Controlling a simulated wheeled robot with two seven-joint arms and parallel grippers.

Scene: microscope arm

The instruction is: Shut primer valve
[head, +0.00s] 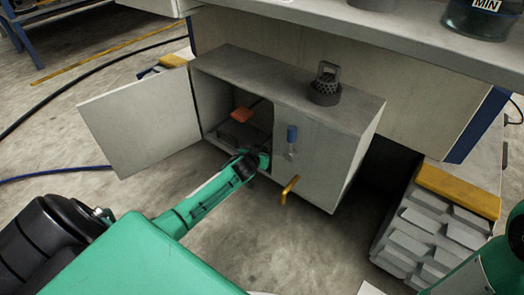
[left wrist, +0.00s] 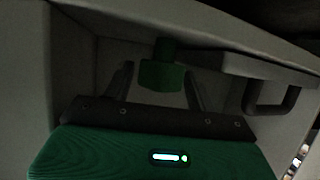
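A grey cabinet (head: 340,142) stands on the floor with its left door (head: 142,120) swung open. Inside it is an orange-red handle-like piece (head: 241,114). My left gripper (head: 262,158) reaches into the lower part of the opening; its fingers are hard to make out there. In the left wrist view its two fingers (left wrist: 160,88) are apart, with a green knob-like piece (left wrist: 160,74) between them. I see a gap at the left finger; contact at the right finger is unclear. I cannot tell which piece is the primer valve. My right gripper is not in view.
The closed right front of the cabinet carries a blue-handled fitting (head: 291,138) and a yellow handle (head: 289,190). A bench (head: 420,35) overhangs behind.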

